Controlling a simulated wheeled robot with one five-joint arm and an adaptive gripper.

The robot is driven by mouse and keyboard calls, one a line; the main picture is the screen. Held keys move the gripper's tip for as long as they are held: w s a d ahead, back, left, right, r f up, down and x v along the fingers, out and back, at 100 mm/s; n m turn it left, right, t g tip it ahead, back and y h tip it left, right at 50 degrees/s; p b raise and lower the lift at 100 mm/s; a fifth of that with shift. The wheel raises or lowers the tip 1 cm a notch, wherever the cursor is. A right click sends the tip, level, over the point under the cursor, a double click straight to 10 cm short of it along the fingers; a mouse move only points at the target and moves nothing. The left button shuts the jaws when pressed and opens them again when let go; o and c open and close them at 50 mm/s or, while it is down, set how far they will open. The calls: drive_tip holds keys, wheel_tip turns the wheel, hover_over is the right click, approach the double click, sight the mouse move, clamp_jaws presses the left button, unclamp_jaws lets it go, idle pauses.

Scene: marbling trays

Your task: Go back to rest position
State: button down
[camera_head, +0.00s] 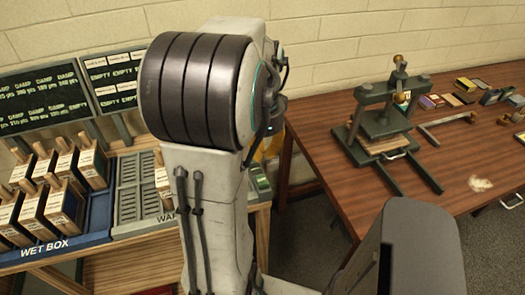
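My own arm fills the middle of the head view, with a dark banded joint on a pale upright link. Another grey part of my body shows at the lower right. My gripper and its fingertips are not in view, so I cannot see whether it holds anything. The arm hides part of the wall and the space between the two tables.
At left, a blue wet box (88,238) holds several labelled wooden-handled blocks beside a slotted grey rack (127,207). Two dark screens (42,100) stand behind. At right, a brown table (320,128) bears a green press (381,120) and tools. Grey floor shows between.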

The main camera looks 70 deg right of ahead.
idle(0.6)
drive_tip(key=w+a+r+n+t, duration=0.1)
drive_tip(key=w+a+n, duration=0.3)
drive_tip(key=a+n, duration=0.5)
drive_tip(key=w+a+r+n+t, duration=0.1)
drive_tip(key=w+a+n, duration=0.4)
drive_tip(key=a+n, duration=0.5)
drive_tip(key=w+a+r+n+t, duration=0.1)
drive_tip(key=w+a+n, duration=0.3)
drive_tip(key=a+n, duration=0.5)
drive_tip(key=a+t, duration=0.1)
drive_tip(key=a, duration=0.1)
drive_tip(key=shift+w+a, duration=0.15)
drive_tip(key=shift+a, duration=0.25)
